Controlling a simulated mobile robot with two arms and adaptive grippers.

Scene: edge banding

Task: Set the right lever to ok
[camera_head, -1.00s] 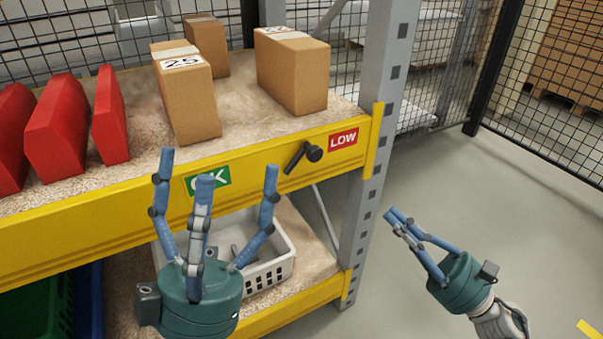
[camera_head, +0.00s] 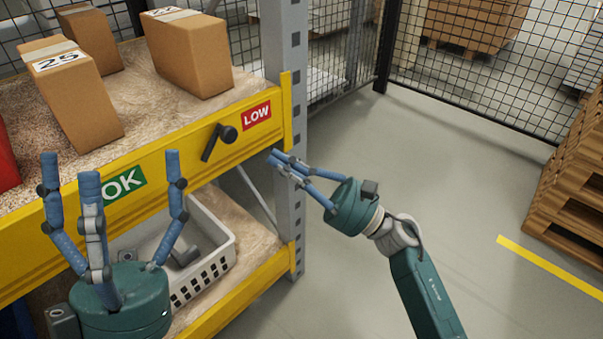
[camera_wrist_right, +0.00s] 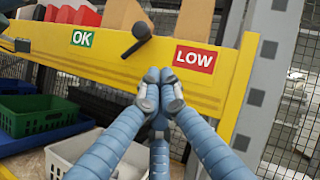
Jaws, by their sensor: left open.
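The black lever (camera_head: 215,143) is on the yellow shelf beam (camera_head: 165,163), between a green OK label (camera_head: 124,184) and a red LOW label (camera_head: 257,115). Its round knob is at the upper right, nearer LOW, and its bar slants down to the left. The lever also shows in the right wrist view (camera_wrist_right: 133,44). My right gripper (camera_head: 275,158) has its fingertips together, with nothing between them. In its wrist view the fingertips (camera_wrist_right: 160,76) appear below and right of the lever, apart from it. My left gripper (camera_head: 108,165) is open and empty, its fingers partly in front of the OK label.
Cardboard boxes (camera_head: 187,55) stand on the upper shelf, with a red item (camera_head: 6,160) at left. A white basket (camera_head: 205,265) sits on the lower shelf. The grey post (camera_head: 285,60) is beside my right gripper. Floor to the right is clear up to wooden pallets (camera_head: 570,190).

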